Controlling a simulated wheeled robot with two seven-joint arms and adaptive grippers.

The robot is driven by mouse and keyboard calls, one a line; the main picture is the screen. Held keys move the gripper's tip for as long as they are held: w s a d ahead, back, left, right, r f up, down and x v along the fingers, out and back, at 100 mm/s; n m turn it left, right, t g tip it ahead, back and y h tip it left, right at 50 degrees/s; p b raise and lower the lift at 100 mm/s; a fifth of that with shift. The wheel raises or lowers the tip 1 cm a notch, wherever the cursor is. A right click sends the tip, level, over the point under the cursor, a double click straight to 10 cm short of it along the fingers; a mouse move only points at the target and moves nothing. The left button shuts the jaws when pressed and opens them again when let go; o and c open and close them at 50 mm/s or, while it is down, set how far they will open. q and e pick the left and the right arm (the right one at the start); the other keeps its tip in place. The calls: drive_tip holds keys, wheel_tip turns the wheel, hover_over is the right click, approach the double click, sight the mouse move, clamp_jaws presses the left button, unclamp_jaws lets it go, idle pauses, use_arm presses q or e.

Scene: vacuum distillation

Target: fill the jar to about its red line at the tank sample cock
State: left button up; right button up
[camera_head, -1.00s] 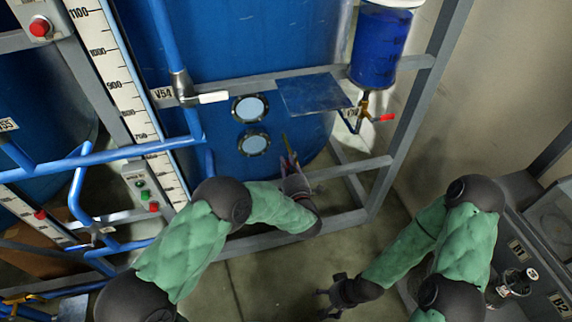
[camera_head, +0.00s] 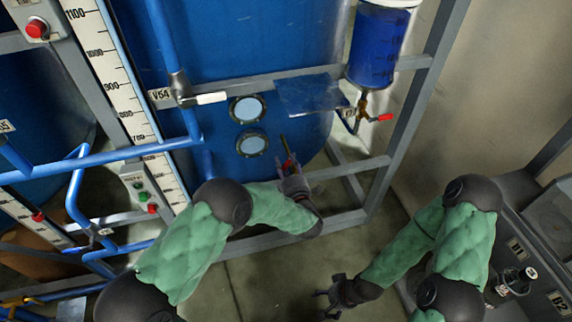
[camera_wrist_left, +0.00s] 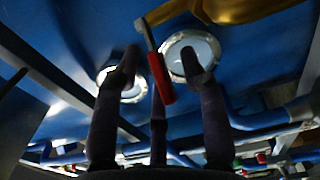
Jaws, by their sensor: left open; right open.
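A cock with a red-sleeved lever (camera_wrist_left: 160,78) and a brass body (camera_wrist_left: 235,8) shows large in the left wrist view. In the head view its red lever (camera_head: 288,164) is low in front of the blue tank (camera_head: 240,45). My left gripper (camera_head: 291,176) is at this lever, its fingers open on either side of it in the wrist view (camera_wrist_left: 160,65); contact cannot be told. My right gripper (camera_head: 326,299) is open and empty, low over the floor. I cannot make out a jar with a red line in either view.
A flat plate (camera_head: 308,93) juts from the grey frame (camera_head: 330,172). Right of it hangs a blue-filled vessel (camera_head: 378,50) with another red-handled valve (camera_head: 378,117). Blue pipes (camera_head: 100,158) and a scale (camera_head: 108,65) stand left. The floor (camera_head: 290,270) has free room.

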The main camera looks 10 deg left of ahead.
use_arm(q)
drive_tip(key=v, duration=1.2)
idle(6.8)
